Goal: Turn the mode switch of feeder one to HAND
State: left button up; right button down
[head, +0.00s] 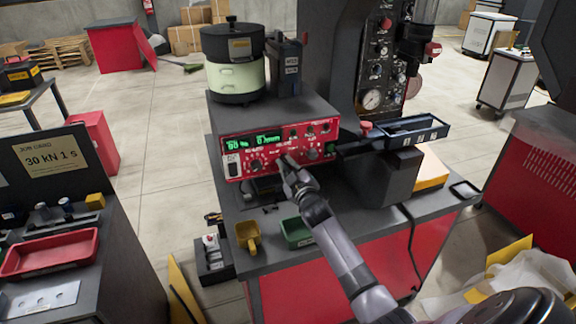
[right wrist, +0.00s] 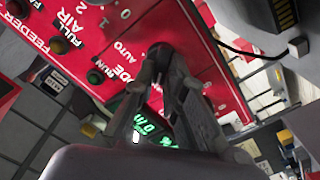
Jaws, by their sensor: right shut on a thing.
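The feeder one control box has a red front panel (head: 270,155) with green displays and several knobs. It stands on the bench in the middle of the head view. My right gripper (head: 286,163) reaches the panel's lower middle. In the right wrist view the red panel (right wrist: 118,45) fills the upper part, tilted. There my right gripper (right wrist: 160,60) is shut on the mode switch, beside the AUTO and partly covered MODE lettering. The fingertips hide the switch, so its pointer direction cannot be told. My left gripper is not in view.
A bowl feeder (head: 235,75) stands on the box. A black tray (head: 410,130) juts out at the right. A yellow bin (head: 247,236) and a green bin (head: 297,232) sit on the bench below the panel. A red tray (head: 50,252) lies on the left table.

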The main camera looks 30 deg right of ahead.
jog(key=shift+n, duration=0.7)
jog(key=c, duration=1.6)
grip_release()
jog(key=shift+c, duration=0.2)
jog(key=v, duration=1.2)
jog(key=shift+f, duration=0.1)
